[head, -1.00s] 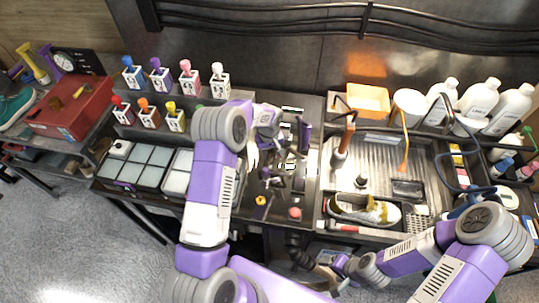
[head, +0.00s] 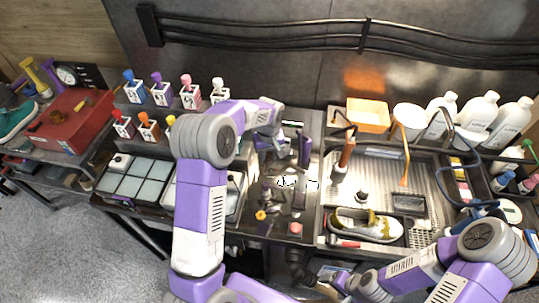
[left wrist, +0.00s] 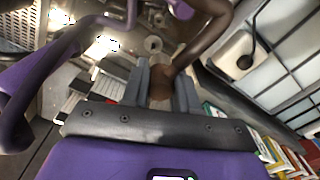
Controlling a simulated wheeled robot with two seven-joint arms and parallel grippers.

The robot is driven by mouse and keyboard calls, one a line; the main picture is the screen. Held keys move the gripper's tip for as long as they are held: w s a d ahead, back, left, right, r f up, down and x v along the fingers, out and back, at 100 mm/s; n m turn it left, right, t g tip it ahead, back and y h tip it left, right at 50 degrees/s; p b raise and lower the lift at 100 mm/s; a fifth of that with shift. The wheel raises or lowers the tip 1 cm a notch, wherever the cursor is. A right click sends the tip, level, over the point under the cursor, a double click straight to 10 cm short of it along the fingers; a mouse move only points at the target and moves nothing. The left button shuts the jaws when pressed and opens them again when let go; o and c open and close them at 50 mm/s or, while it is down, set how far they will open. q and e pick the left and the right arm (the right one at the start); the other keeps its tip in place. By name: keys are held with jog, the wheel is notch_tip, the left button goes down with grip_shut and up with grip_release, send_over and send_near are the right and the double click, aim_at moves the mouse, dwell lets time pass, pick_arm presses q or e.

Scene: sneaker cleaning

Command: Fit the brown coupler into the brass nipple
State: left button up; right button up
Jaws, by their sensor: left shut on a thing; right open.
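My left gripper (left wrist: 162,88) is shut on the brown coupler (left wrist: 160,84), a small brown piece between its two grey fingers in the left wrist view. In the head view the left wrist (head: 268,116) is over the dark workstation (head: 315,212) in the middle of the bench; the coupler is too small to make out there. In the left wrist view a round pale fitting with a dark centre (left wrist: 153,44) lies just beyond the fingertips. I cannot tell whether it is the brass nipple, or whether the coupler touches it. My right gripper (head: 337,279) is low at the bench front, open, fingers unclear.
A curved brown tube (left wrist: 214,32) passes close beside the fingers. A purple upright part (head: 305,148) stands near the left wrist. To the right are a metal sink tray (head: 430,190) and a sneaker (head: 366,225). A compartment box (head: 137,180) lies left.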

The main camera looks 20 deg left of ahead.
pick_arm(q)
jog(key=s+d+m+p, duration=0.1)
jog(key=s+d+m, duration=0.1)
jog(key=s, duration=0.5)
jog(key=s+d+m+p, duration=0.1)
jog(key=s+d+m, duration=0.1)
jog(key=s, duration=0.6)
jog(key=shift+f+m, duration=0.25)
jog(key=shift+m, duration=0.45)
jog(key=b, duration=0.6)
send_over(261, 212)
notch_tip(261, 212, down, 6)
jog(key=shift+r, duration=0.1)
dwell(1.0)
jog(key=shift+f+b, duration=1.85)
jog(key=shift+b, duration=0.05)
jog(key=o, duration=1.1)
jog(key=shift+r, duration=0.1)
jog(key=shift+c, duration=0.2)
